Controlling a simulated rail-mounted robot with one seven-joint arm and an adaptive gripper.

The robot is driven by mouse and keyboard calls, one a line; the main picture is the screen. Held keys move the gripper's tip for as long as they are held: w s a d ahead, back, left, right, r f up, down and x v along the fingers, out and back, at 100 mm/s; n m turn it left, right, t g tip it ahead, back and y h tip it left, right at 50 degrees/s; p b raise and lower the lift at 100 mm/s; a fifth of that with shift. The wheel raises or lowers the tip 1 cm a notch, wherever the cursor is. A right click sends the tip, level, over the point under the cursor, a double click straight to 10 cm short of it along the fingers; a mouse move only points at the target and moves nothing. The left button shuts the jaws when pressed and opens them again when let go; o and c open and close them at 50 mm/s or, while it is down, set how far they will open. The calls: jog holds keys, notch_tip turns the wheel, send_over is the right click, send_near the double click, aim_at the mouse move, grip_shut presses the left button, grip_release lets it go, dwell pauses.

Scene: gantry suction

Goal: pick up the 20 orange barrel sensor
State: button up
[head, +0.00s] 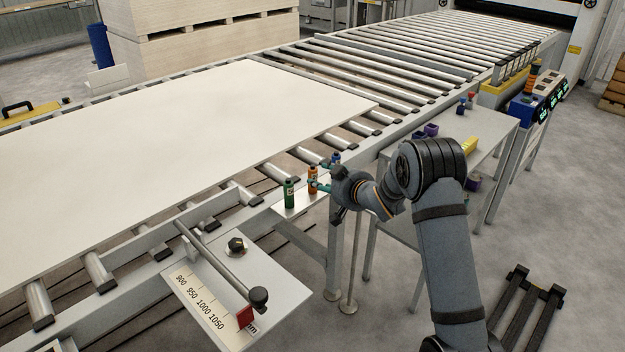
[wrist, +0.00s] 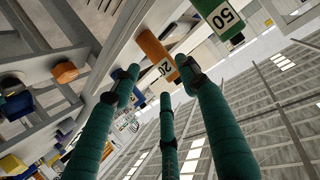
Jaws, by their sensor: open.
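The orange barrel sensor (head: 312,173) stands upright on a small light shelf (head: 297,206) beside the conveyor, between a green barrel (head: 289,194) and a blue one (head: 336,158). In the wrist view the orange barrel (wrist: 153,47) shows a white label reading 20, and the green barrel (wrist: 212,8) reads 50. My gripper (head: 320,178) comes at the orange barrel from the right, with teal fingers. In the wrist view my gripper (wrist: 157,78) is open, with its fingertips close around the label end of the orange barrel. Whether they touch it I cannot tell.
A large white board (head: 180,140) lies on the roller conveyor behind the shelf. A grey side table (head: 470,135) to the right holds purple, yellow and other small items. A scale plate with a rod and knob (head: 258,298) stands at the front. The green and blue barrels are close neighbours.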

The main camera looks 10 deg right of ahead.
aim_at(315, 175)
jog(key=shift+p+x, duration=0.65)
jog(key=shift+x, duration=2.4)
jog(key=shift+c, duration=0.6)
jog(key=c, duration=0.9)
